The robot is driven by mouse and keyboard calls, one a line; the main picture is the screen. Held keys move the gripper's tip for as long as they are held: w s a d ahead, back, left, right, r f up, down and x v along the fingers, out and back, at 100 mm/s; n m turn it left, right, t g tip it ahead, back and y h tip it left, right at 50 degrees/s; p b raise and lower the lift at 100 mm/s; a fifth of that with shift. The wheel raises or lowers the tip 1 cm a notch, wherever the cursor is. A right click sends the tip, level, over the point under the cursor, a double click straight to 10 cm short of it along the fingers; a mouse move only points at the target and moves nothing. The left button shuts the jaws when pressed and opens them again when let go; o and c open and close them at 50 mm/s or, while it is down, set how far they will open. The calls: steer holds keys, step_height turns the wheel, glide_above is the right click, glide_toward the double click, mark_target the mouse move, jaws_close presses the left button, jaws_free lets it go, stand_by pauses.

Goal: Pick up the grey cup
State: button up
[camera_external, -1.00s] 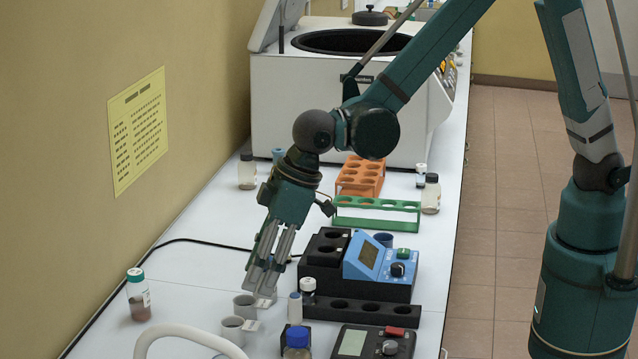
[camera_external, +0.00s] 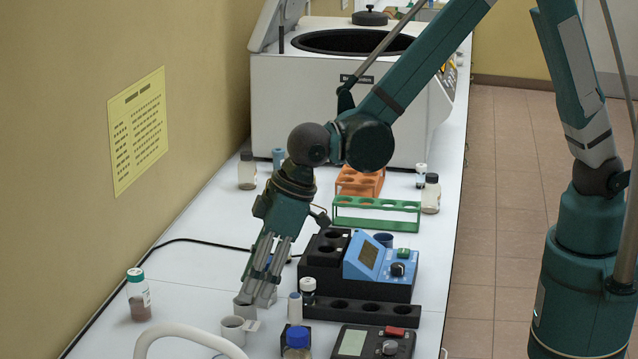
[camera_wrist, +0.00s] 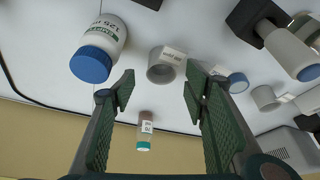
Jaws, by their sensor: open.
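Two small grey cups with pale label tags stand on the white bench in the external view. The farther grey cup (camera_external: 247,311) is partly hidden behind my fingertips, and the nearer grey cup (camera_external: 232,331) stands just in front of it. My gripper (camera_external: 257,297) points down at the farther cup. In the wrist view, my gripper (camera_wrist: 159,86) is open and empty, and one grey cup (camera_wrist: 161,70) shows in the gap between the fingers. Another grey cup (camera_wrist: 264,97) lies to the right, outside the fingers. I cannot tell whether the fingers touch the cup.
A blue-capped bottle (camera_wrist: 98,48) is close by the left finger in the wrist view. A green-capped vial (camera_external: 138,296) stands left of the cups. A white curved tube (camera_external: 190,332) lies in front. A black block with a blue meter (camera_external: 368,262) stands right.

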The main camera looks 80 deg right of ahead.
mark_target(252, 312)
steer(key=shift+f, duration=0.1)
steer(key=shift+b+x, duration=1)
steer(key=shift+x, duration=1.55)
steer(key=shift+a, duration=0.1)
steer(key=c, duration=1)
